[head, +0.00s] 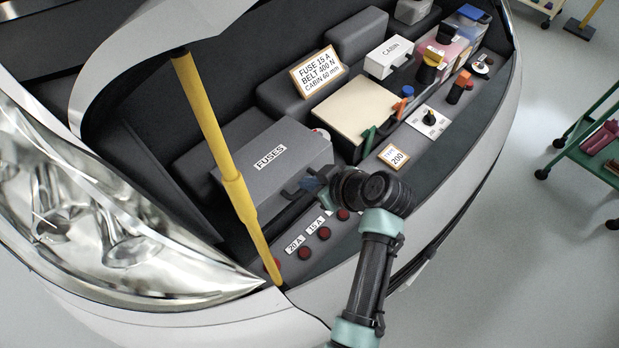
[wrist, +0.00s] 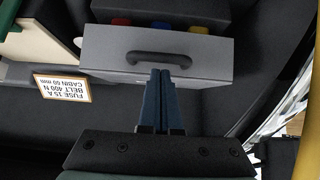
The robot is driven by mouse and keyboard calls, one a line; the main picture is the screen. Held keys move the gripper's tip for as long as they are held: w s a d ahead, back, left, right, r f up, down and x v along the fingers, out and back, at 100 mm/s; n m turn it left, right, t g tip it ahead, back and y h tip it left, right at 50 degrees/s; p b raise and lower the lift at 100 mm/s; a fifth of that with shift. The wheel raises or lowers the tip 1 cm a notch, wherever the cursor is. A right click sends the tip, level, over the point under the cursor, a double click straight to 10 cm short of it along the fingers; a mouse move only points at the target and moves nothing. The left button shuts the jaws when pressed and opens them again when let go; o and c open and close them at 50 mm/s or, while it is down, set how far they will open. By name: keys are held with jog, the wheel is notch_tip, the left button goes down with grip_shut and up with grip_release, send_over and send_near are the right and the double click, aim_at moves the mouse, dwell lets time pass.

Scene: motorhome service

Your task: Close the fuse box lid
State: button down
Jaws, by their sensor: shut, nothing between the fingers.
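The grey fuse box (head: 235,160), labelled FUSES, sits in the front compartment. In the wrist view a grey panel with a dark bar handle (wrist: 158,59) shows, and red, blue and yellow pieces (wrist: 160,24) are visible past its far edge, so the box looks at least partly open. The exact lid angle cannot be told. My gripper (head: 305,186) is at the box's near right corner in the head view. In the wrist view its blue fingers (wrist: 161,75) are together, empty, with tips close to the handle's middle; contact cannot be told.
A yellow prop rod (head: 215,130) stands across the box's left side. Red knobs (head: 303,252) with amp labels line the front ledge. A sign (head: 318,72) reads FUSE 15 A. A cream panel (head: 355,108), dial (head: 430,118) and CABIN box (head: 389,56) lie right.

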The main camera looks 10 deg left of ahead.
jog(key=shift+f, duration=0.1)
jog(key=shift+t+y, duration=0.4)
jog(key=shift+y, duration=0.1)
jog(key=f+b, duration=0.1)
jog(key=b, duration=0.1)
jog(key=s+d+f+b, duration=0.1)
jog(key=f+b, duration=0.2)
jog(key=b, duration=0.1)
jog(key=shift+s+d+f, duration=0.2)
jog(key=shift+d+f, duration=0.1)
jog(key=shift+d, duration=0.1)
jog(key=shift+r, duration=0.1)
